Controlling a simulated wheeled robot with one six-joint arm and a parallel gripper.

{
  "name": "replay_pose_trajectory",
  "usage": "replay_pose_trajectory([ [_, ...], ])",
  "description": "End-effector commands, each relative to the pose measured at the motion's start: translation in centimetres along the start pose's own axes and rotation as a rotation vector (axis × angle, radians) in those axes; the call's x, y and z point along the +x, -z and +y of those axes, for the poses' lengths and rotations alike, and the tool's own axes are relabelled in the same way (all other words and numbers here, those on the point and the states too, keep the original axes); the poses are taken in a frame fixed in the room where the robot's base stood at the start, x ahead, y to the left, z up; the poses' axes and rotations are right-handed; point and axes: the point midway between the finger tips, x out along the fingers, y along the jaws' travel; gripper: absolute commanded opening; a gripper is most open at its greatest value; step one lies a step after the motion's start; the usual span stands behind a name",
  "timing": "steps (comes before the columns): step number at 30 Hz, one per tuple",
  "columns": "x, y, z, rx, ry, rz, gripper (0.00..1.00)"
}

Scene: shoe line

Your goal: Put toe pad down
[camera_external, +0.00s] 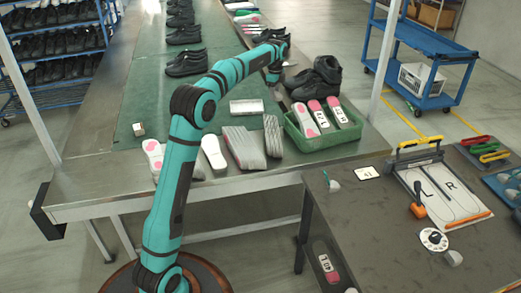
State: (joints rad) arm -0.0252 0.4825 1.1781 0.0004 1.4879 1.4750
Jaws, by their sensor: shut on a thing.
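My gripper (273,80) is at the end of the teal arm, low over the right side of the green-topped line (225,75), behind the green crate. It points down and is shut on the toe pad, which is too small and too covered by the gripper to make out clearly. I cannot tell whether the pad touches the surface below. Dark shoes (187,62) stand in a row on the line to the left of my gripper.
A black high-top shoe (326,70) stands right of my gripper. In front are a green crate (325,146) of insoles, a white box (246,107) and grey insole stacks (243,147). A dark worktable (370,230) holds an L/R board (440,192). The line's middle has free room.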

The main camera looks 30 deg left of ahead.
Motion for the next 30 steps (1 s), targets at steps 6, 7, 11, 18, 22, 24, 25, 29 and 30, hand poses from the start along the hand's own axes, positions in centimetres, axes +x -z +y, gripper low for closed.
replay_pose_trajectory([
  [6, 0.0, 9.8, 1.8, 0.122, -0.001, -0.001, 0.21],
  [7, 0.0, 11.1, 2.2, 0.138, -0.001, -0.001, 0.21],
  [11, 0.0, 16.6, 3.8, 0.208, -0.001, -0.002, 0.21],
  [18, 0.0, 26.4, 7.8, 0.338, -0.002, -0.003, 0.21],
  [22, 0.0, 31.4, 10.5, 0.408, -0.002, -0.004, 0.21],
  [24, 0.0, 34.1, 12.1, 0.447, -0.002, -0.004, 0.21],
  [25, 0.0, 35.1, 12.8, 0.462, -0.002, -0.004, 0.21],
  [29, 0.0, 39.9, 16.0, 0.534, -0.003, -0.005, 0.21],
  [30, 0.0, 41.3, 17.1, 0.555, -0.003, -0.005, 0.21],
])
